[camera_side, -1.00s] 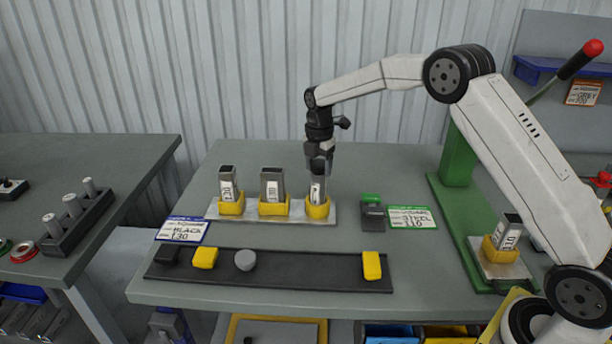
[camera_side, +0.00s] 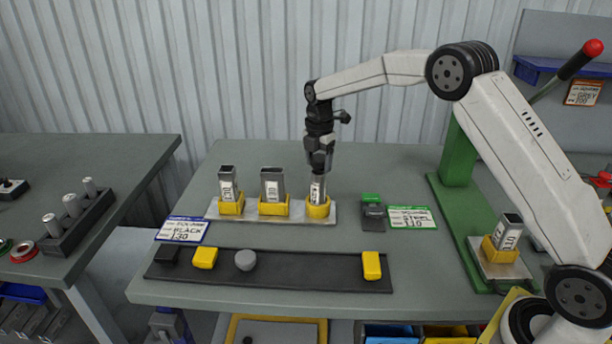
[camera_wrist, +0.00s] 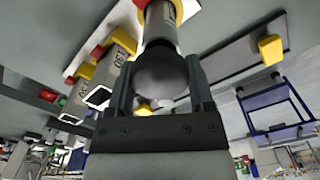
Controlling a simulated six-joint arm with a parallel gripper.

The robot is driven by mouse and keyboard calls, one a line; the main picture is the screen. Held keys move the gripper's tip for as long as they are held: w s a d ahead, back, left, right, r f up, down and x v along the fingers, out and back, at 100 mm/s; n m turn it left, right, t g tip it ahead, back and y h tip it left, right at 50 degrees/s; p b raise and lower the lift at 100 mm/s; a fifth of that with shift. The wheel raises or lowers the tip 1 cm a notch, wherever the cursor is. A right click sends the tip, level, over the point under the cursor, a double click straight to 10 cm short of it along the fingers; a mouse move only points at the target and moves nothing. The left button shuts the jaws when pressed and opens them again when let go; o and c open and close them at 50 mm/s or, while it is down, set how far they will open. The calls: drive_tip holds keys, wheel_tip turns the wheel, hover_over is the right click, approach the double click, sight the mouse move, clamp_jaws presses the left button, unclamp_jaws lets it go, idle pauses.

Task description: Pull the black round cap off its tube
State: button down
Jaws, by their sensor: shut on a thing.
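The round tube (camera_side: 317,189) stands upright in the yellow holder (camera_side: 318,208) at the right end of a light plate. My gripper (camera_side: 319,168) is directly above it, pointing down. In the wrist view my gripper (camera_wrist: 161,92) is shut on the dark round cap (camera_wrist: 162,76), with one finger on each side. The tube also shows behind the cap in the wrist view (camera_wrist: 161,22), in line with it. I cannot tell whether there is a gap between cap and tube. In the side view the fingers hide the cap.
Two square open-topped tubes (camera_side: 228,185) (camera_side: 272,187) stand in yellow holders to the left. A dark strip (camera_side: 310,272) in front carries yellow caps (camera_side: 205,258) (camera_side: 371,265) and a grey round one (camera_side: 245,260). A small dark block with a green top (camera_side: 373,211) is at right.

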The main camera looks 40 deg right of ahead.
drive_tip(key=shift+r, duration=1.4)
idle(0.9)
drive_tip(key=shift+s, duration=0.1)
